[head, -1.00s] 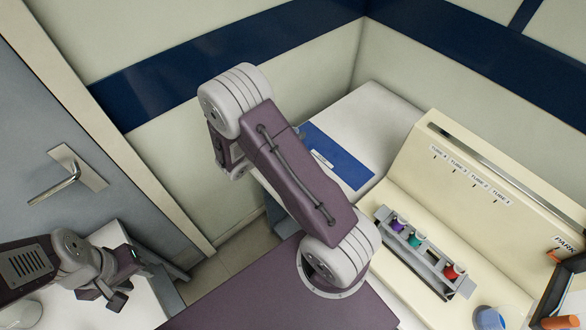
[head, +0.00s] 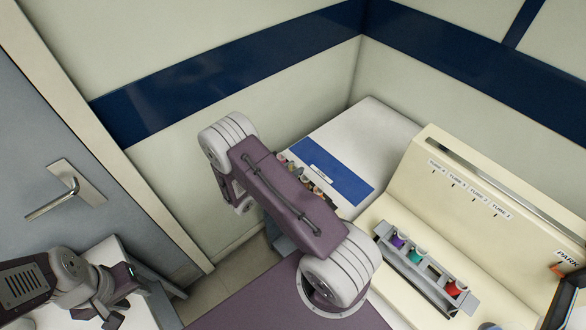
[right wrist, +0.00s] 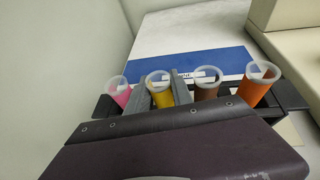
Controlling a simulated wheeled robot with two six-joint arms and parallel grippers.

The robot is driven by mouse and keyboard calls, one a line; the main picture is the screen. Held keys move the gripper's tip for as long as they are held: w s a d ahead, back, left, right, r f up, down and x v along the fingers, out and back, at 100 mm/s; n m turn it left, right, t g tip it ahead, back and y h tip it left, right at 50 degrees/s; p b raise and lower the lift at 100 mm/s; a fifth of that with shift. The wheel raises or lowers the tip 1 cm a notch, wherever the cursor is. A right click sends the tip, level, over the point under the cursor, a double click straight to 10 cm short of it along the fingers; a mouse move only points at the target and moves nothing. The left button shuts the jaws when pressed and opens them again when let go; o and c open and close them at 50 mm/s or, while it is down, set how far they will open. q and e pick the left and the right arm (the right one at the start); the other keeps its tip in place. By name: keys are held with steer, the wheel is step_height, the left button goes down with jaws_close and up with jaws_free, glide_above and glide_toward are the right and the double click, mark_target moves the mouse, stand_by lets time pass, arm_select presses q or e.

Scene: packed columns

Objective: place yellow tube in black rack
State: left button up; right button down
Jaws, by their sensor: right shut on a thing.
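In the right wrist view the yellow tube (right wrist: 161,98) stands between the two grey fingers of my right gripper (right wrist: 160,80), which is shut on it. It is in line with the other tubes at the black rack (right wrist: 291,96), between a pink tube (right wrist: 119,92) and a brown tube (right wrist: 206,88). Its lower end is hidden, so I cannot tell how deep it sits. In the head view my right arm covers this gripper and most of the black rack. My left gripper (head: 122,293) is at the lower left, away from the tubes; its jaw opening is unclear.
An orange tube (right wrist: 257,86) stands at the right of the black rack. A blue strip (head: 332,170) lies behind it on the white counter. A grey rack (head: 421,269) with purple, teal and red tubes sits on the cream machine, with a gap between teal and red.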

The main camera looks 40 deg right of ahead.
steer(key=c, duration=1.4)
jaws_free()
steer(key=shift+r+p, duration=0.15)
steer(key=shift+p, duration=0.15)
steer(key=shift+a+r, duration=0.1)
steer(key=shift+a, duration=0.25)
steer(key=b+v, duration=0.1)
steer(key=v, duration=1)
steer(key=s+a+r+m+g+y, duration=0.1)
steer(key=s+a+m+g+y, duration=0.1)
steer(key=s+m+g+y, duration=0.75)
steer(key=s+a+r+m+t+y, duration=0.1)
steer(key=a+r+m+t+y, duration=0.2)
steer(key=m+t, duration=0.4)
steer(key=a+m+y, duration=0.1)
steer(key=a+m, duration=0.1)
steer(key=m, duration=0.2)
steer(key=shift+s+r+m, duration=0.2)
steer(key=shift+r+m, duration=0.05)
steer(key=shift+m, duration=0.1)
